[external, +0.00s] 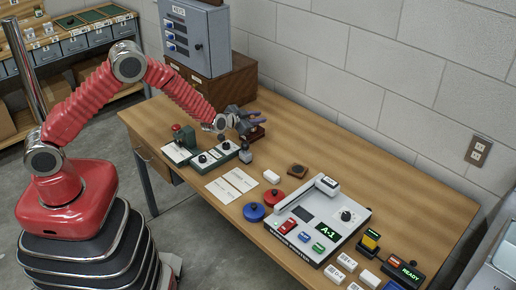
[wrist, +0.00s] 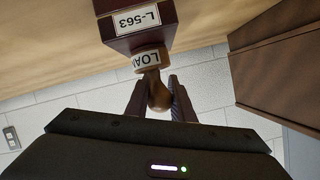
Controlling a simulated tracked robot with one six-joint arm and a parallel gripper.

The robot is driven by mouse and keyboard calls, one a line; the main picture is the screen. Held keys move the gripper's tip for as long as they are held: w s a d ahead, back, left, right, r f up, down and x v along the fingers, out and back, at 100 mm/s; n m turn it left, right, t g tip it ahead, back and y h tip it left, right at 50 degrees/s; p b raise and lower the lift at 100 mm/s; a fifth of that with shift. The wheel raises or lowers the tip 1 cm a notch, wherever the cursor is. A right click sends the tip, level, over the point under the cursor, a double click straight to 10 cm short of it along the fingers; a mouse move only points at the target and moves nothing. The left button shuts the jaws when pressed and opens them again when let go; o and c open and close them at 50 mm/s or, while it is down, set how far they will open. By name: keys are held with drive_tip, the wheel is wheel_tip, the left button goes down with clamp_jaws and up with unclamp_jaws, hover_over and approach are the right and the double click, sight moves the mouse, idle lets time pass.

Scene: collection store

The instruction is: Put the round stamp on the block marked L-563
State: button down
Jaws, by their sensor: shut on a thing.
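The block marked L-563 (wrist: 137,20) is dark red with a white label, at the top of the wrist view. In the external view the block (external: 257,133) is a small dark shape on the table beside my gripper (external: 241,122). The round stamp (wrist: 151,60) has a wooden handle and a white band whose letters start "LOA". My gripper (wrist: 160,98) is shut on its handle. The stamp's head meets the block's edge in the wrist view; I cannot tell whether they touch. In the external view I cannot make out the stamp.
A brown wooden box (external: 228,82) under a grey key cabinet (external: 197,40) stands behind my gripper. Green desk devices (external: 205,160) and a small grey piece (external: 246,156) are close in front. Cards (external: 232,185) and a large white machine (external: 322,222) lie farther right.

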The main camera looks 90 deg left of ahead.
drive_tip(key=c, duration=1.5)
unclamp_jaws()
drive_tip(key=shift+c, duration=0.2)
drive_tip(key=v, duration=1.2)
